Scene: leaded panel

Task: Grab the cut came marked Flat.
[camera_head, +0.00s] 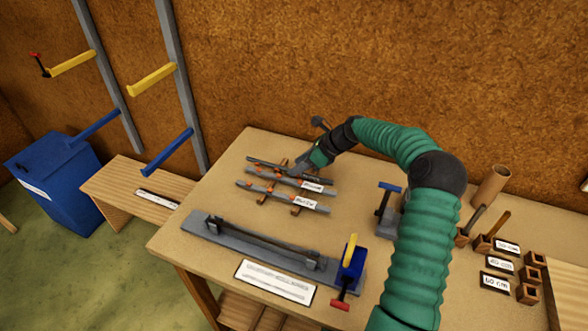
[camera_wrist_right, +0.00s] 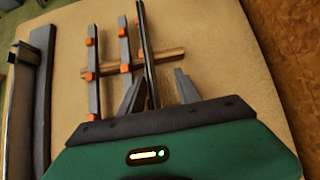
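Three cut cames lie side by side across wooden rests with orange pegs on the table. The middle came (camera_head: 262,177) and near came (camera_head: 258,188) are grey and carry small white labels too blurred to read surely. I cannot tell which is marked Flat. My right gripper (camera_head: 300,168) is at the far came. In the right wrist view its fingers (camera_wrist_right: 157,92) stand apart, with the dark came (camera_wrist_right: 147,45) running between them. My left gripper is not in view.
A grey fixture (camera_head: 225,237) with a long bar and a blue-yellow clamp (camera_head: 350,262) lies at the table's front. A printed card (camera_head: 275,282) lies before it. Wooden blocks (camera_head: 528,292) with labels and a cardboard tube (camera_head: 492,184) stand right. A blue bin (camera_head: 60,185) stands left.

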